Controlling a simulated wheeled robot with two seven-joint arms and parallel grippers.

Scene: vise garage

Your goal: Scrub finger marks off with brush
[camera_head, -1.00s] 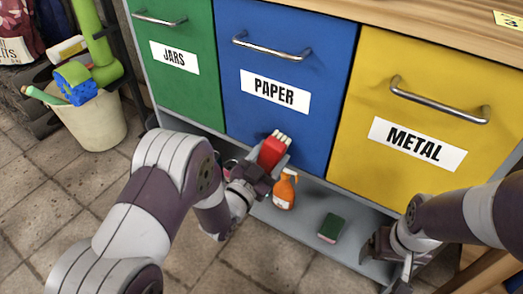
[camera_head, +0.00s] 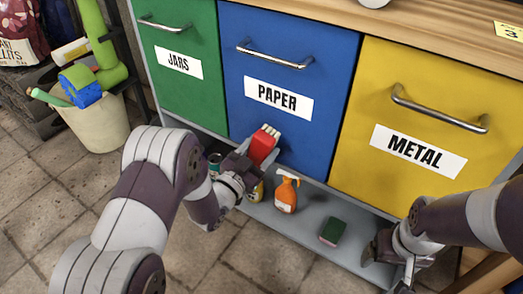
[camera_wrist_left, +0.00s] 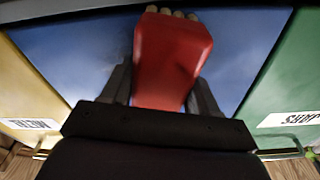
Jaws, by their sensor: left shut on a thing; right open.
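My left gripper (camera_head: 250,162) is shut on a red brush (camera_head: 262,146) with pale bristles at its upper end. The brush is in front of the lower part of the blue PAPER drawer front (camera_head: 290,60). In the left wrist view the red brush (camera_wrist_left: 172,60) sits between the fingers, bristles at the top against the blue front (camera_wrist_left: 85,45). Dark smudges show faintly on the blue front; I cannot tell if the bristles touch it. My right gripper (camera_head: 393,268) is open and empty at the lower right, near the shelf's front edge.
A grey shelf (camera_head: 305,222) under the drawers holds an orange spray bottle (camera_head: 286,192), a green and dark sponge (camera_head: 332,231) and cans. The green JARS front (camera_head: 185,95) and yellow METAL front (camera_head: 425,185) flank the blue one. A cream bucket (camera_head: 95,125) stands left.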

